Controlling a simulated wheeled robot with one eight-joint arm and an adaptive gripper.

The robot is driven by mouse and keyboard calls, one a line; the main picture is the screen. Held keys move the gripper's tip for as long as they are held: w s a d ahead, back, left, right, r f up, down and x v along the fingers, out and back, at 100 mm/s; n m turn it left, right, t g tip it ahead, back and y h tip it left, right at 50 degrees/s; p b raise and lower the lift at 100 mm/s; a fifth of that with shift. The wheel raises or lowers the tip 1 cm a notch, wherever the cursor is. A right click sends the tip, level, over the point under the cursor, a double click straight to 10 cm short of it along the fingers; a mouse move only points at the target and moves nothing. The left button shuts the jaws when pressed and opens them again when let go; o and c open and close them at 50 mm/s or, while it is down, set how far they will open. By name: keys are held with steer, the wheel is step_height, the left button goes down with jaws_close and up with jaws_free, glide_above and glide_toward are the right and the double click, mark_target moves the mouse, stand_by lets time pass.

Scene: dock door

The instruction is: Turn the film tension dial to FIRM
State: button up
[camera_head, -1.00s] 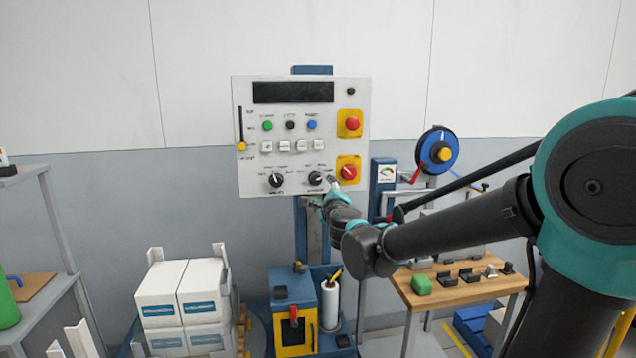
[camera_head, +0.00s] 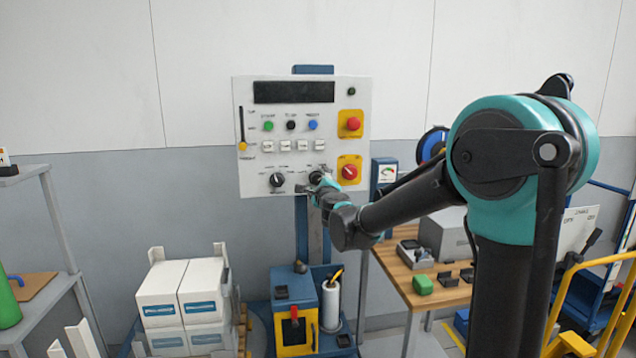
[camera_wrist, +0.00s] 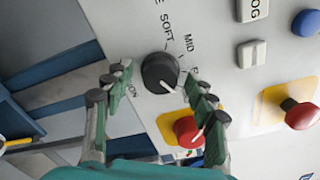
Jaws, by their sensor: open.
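The film tension dial is the right-hand black knob (camera_head: 316,177) low on the control panel (camera_head: 245,184), partly covered by my gripper (camera_head: 319,188) in the head view. In the wrist view the black dial (camera_wrist: 160,72) shows with SOFT, MID and a partly hidden label starting with F around it. Its white pointer line slants to the lower right in that picture, away from SOFT and MID. My gripper (camera_wrist: 157,88) is open, one finger on each side of the dial in the picture. I cannot tell whether either finger touches it.
A red rotary switch (camera_head: 349,171) on a yellow plate is close to the right of the dial; it shows near the right finger in the wrist view (camera_wrist: 187,131). Another black knob (camera_head: 277,180) is to the left. A wooden bench (camera_head: 409,287) stands below right.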

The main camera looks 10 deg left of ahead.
steer(key=c, duration=1.2)
steer(key=shift+o, duration=0.2)
steer(key=shift+n, duration=0.3)
steer(key=n, duration=0.3)
steer(key=shift+n, duration=2)
steer(key=o, duration=1.2)
steer(key=shift+c, duration=0.2)
steer(key=shift+s, duration=0.15)
